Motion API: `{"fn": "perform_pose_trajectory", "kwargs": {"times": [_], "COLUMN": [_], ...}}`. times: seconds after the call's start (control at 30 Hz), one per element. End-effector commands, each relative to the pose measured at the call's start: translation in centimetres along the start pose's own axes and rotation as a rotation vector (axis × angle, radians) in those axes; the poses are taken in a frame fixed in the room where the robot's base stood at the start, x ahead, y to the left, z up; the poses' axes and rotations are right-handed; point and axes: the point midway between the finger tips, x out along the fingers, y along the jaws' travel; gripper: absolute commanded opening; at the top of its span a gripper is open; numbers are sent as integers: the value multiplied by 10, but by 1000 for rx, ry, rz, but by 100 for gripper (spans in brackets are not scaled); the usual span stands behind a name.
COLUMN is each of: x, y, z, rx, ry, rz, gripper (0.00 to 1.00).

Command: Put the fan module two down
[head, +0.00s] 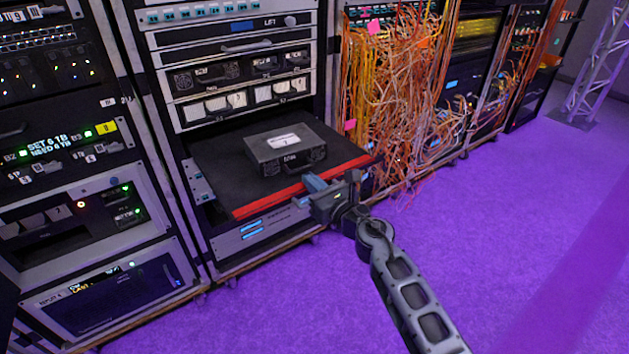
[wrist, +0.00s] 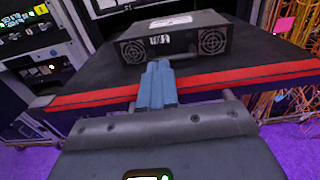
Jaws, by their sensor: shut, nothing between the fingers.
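The fan module (head: 285,147) is a dark grey box with a white label on top. It lies flat on the black pull-out shelf (head: 232,180), whose front edge is red. The wrist view shows the module (wrist: 174,40) with a fan grille at each end of its front and a handle between them. My gripper (head: 314,183) is at the red front edge, just in front of the module. Its blue fingers, also in the wrist view (wrist: 157,86), are shut together and empty. They point at the handle; whether they touch it I cannot tell.
Racks stand on both sides of the shelf. Orange and yellow cables (head: 395,90) hang in a dense bundle to the right. Slots with modules (head: 240,75) are above the shelf. The purple floor (head: 500,220) in front is open, with a truss (head: 601,65) at far right.

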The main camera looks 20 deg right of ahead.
Motion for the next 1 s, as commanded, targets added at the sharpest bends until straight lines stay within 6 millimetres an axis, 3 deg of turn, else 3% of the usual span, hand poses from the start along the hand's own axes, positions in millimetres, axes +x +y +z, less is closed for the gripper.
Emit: {"fn": "perform_pose_trajectory", "kwargs": {"times": [0.27,0.7,1.0], "x": [-23,-86,-100], "y": [2,2,2], "z": [0,0,0], "rx": [1,1,0], "ry": [1,1,0], "rz": [-1,0,1], "gripper": [0,0,0]}}
